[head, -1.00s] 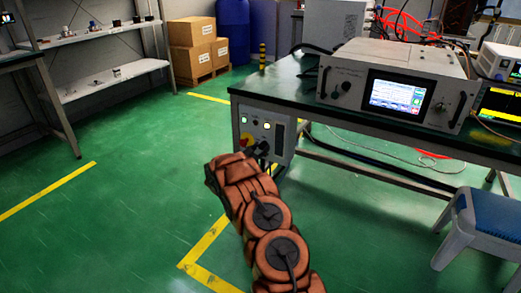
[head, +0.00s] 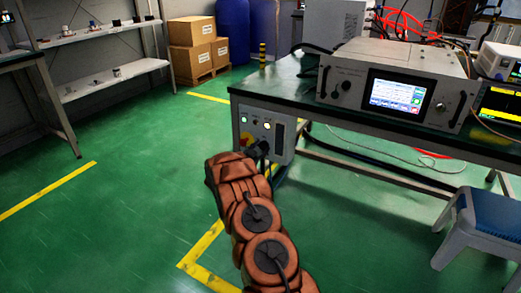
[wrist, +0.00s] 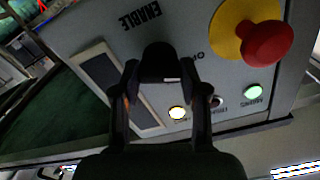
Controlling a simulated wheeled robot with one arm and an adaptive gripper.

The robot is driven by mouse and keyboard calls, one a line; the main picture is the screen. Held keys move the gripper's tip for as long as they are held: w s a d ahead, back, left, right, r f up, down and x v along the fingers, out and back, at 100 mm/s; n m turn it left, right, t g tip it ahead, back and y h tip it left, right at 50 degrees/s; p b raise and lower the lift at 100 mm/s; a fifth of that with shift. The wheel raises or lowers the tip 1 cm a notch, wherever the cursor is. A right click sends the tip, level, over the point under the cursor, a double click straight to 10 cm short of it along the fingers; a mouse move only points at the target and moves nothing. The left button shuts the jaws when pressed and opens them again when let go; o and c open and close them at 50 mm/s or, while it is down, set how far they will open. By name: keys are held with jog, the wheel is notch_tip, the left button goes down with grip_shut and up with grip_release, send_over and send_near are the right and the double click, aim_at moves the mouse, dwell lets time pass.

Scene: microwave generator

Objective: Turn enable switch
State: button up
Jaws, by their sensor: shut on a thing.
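The enable switch (wrist: 160,60) is a black knob on a grey control panel, just below the upside-down ENABLE label in the wrist view. My gripper (wrist: 160,78) has one finger on each side of the knob and is shut on it. A small white mark shows at the knob's lower edge; its exact pointing is hard to read. In the head view the control panel (head: 279,150) hangs under the left end of the bench, and my gripper (head: 258,150) is at its face, dark and partly hidden by my orange arm.
A red emergency button (wrist: 267,44) on a yellow disc sits beside the switch. A green lamp (wrist: 253,91) and a pale yellow lamp (wrist: 177,113) are lit. A generator with a screen (head: 397,95) stands on the bench (head: 290,88). A blue-topped stool (head: 490,215) is at right; floor at left is clear.

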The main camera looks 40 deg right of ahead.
jog(key=m+b, duration=0.1)
jog(key=m, duration=0.1)
jog(key=shift+f+m, duration=0.1)
jog(key=shift+m, duration=0.3)
jog(key=m+b, duration=0.2)
jog(key=m, duration=0.1)
jog(key=shift+s+f+m+b, duration=0.1)
jog(key=shift+f+m+b, duration=0.05)
jog(key=shift+m+b, duration=0.2)
jog(key=m+b, duration=0.4)
jog(key=shift+m, duration=0.25)
jog(key=shift+s+d, duration=0.1)
jog(key=o, duration=1.1)
jog(key=shift+o, duration=0.2)
